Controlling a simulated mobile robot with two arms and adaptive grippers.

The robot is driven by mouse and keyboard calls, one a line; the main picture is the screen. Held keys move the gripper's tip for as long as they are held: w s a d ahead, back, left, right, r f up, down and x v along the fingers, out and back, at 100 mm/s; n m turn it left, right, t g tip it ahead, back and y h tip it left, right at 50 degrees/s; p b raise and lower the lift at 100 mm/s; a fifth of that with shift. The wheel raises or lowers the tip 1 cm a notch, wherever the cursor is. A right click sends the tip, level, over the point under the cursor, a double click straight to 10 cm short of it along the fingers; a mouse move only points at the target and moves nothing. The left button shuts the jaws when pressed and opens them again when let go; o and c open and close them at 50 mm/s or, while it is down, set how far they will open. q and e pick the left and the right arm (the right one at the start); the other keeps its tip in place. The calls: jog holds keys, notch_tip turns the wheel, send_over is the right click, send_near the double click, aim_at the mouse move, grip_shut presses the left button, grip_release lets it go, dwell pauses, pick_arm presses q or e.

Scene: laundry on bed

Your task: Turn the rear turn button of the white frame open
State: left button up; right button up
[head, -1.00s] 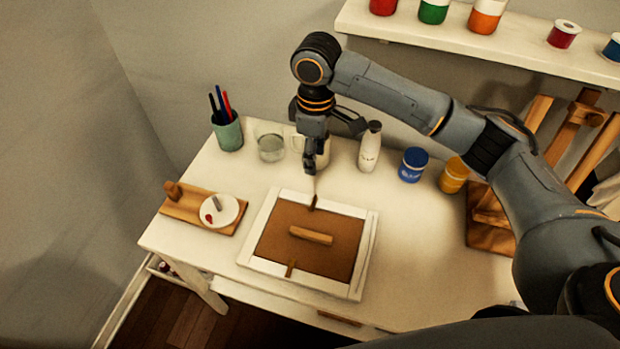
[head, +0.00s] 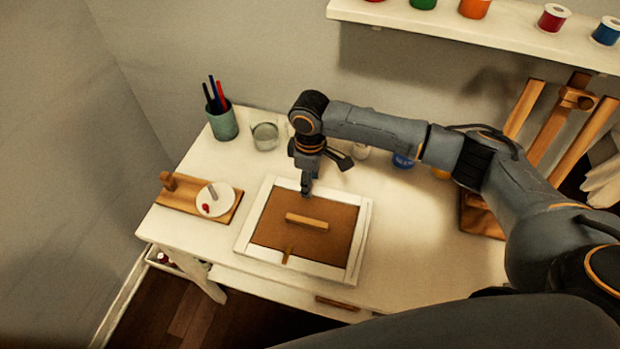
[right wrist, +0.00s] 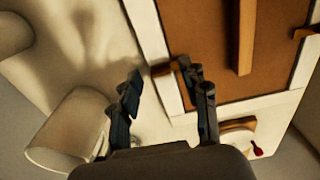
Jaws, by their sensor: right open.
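The white frame (head: 361,240) lies flat on the white table, with a brown back panel (head: 330,242) and a wooden bar across its middle. The front turn button (head: 288,256) crosses the near edge of the panel. My right gripper (head: 306,190) points down at the frame's rear side and hides the rear turn button in the head view. In the right wrist view, the rear turn button (right wrist: 163,69) lies across the frame's inner edge. The right gripper's open fingers (right wrist: 163,85) are around or just above it; contact cannot be told. My left gripper is not in view.
A wooden board with a white round dish (head: 222,205) is left of the frame. A white mug (right wrist: 70,130) is close to the gripper.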

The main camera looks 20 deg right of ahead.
jog(key=shift+c, duration=0.9)
grip_shut()
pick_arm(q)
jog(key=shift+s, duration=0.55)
